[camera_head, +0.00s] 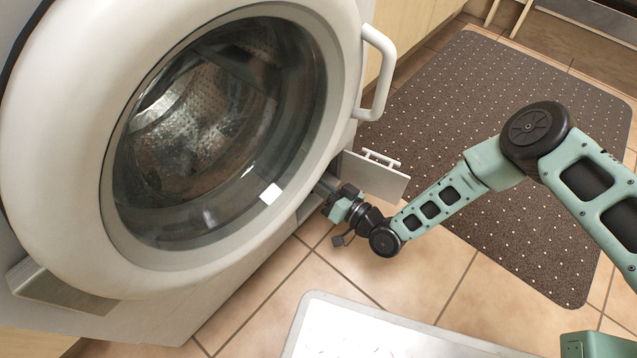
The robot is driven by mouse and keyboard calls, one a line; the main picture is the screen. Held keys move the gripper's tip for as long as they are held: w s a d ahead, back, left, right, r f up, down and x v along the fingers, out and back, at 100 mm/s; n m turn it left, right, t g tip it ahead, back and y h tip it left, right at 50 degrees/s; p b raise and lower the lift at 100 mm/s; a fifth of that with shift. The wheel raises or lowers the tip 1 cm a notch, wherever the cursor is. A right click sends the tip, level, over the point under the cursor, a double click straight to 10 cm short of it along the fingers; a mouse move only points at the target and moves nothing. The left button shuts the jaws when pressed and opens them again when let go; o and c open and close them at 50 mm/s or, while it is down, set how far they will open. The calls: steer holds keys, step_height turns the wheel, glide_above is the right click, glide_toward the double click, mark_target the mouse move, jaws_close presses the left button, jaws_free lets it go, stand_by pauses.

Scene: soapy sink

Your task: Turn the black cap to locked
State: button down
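My gripper (325,187) reaches in at the lower right corner of the washing machine (230,285), beside an open hatch flap (376,177). The black cap cannot be made out; the round door and my gripper block the view into the hatch opening. The gripper's fingertips are dark, small and partly behind the door's rim, so I cannot tell whether they are open, shut or touching the cap.
A dotted brown mat (450,95) covers the floor to the right.

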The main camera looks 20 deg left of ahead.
steer(key=m+b, duration=0.1)
steer(key=m, duration=0.4)
steer(key=shift+f+m, duration=0.1)
steer(key=shift+m, duration=0.3)
steer(key=m+b, duration=0.1)
steer(key=m, duration=0.4)
steer(key=shift+b, duration=0.4)
steer(key=shift+m, duration=0.3)
steer(key=c, duration=1.4)
jaws_free()
steer(key=shift+c, duration=0.2)
